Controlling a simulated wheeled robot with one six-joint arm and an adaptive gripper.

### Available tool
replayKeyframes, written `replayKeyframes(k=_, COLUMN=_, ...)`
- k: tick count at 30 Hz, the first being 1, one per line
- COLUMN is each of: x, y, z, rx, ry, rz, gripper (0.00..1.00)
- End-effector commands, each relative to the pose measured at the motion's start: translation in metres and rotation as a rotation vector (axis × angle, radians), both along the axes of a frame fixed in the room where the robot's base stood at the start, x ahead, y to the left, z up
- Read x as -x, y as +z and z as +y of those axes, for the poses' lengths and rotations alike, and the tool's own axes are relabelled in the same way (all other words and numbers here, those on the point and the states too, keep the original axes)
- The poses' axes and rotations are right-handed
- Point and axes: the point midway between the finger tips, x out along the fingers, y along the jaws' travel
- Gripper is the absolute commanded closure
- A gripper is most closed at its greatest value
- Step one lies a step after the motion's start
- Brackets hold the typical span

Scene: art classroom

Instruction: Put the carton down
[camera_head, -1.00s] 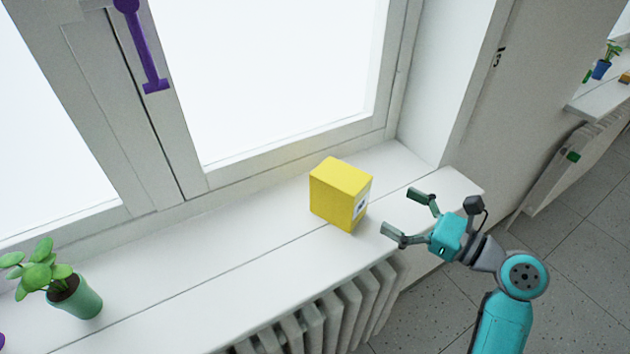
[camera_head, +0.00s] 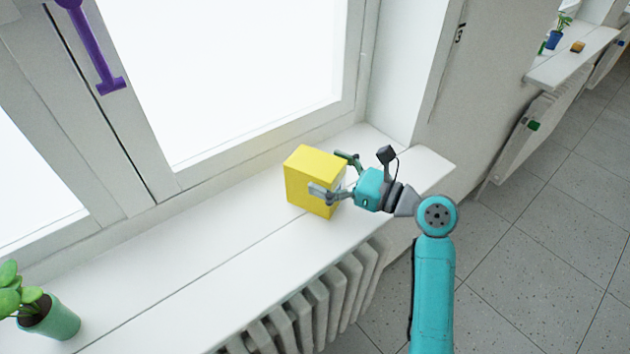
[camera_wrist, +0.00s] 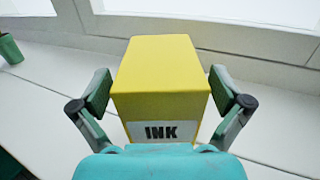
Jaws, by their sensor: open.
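The yellow carton (camera_head: 309,179) stands upright on the white windowsill (camera_head: 237,239), below the window. In the wrist view the carton (camera_wrist: 160,80) lies straight ahead, with a white label reading "INK" on its near face. My gripper (camera_head: 335,175) is open at the carton's right side in the head view. In the wrist view my gripper's fingers (camera_wrist: 168,100) stand on either side of the carton, with a small gap visible at the left; I cannot tell whether the right finger touches it.
A potted plant (camera_head: 45,310) stands on the sill at the lower left. A ribbed radiator (camera_head: 320,300) is under the sill's front edge. A purple window handle (camera_head: 92,50) is at upper left. The sill between plant and carton is clear.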

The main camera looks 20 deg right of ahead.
Motion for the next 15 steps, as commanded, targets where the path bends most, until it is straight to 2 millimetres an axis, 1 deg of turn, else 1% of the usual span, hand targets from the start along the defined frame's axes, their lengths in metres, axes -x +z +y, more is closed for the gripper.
replayKeyframes(k=1, x=-0.0047, y=0.0008, z=0.0045, rx=0.0, ry=0.002, rz=-0.001, gripper=0.0)
replayKeyframes(k=4, x=-0.0103, y=0.0001, z=0.0089, rx=0.001, ry=0.001, rz=0.001, gripper=0.0)
replayKeyframes(k=12, x=-0.0118, y=0.0003, z=0.0096, rx=0.0, ry=-0.001, rz=0.0, gripper=0.0)
replayKeyframes(k=14, x=-0.0118, y=0.0003, z=0.0096, rx=0.0, ry=-0.001, rz=0.0, gripper=0.15)
replayKeyframes(k=15, x=-0.0118, y=0.0003, z=0.0096, rx=0.0, ry=-0.001, rz=0.0, gripper=0.25)
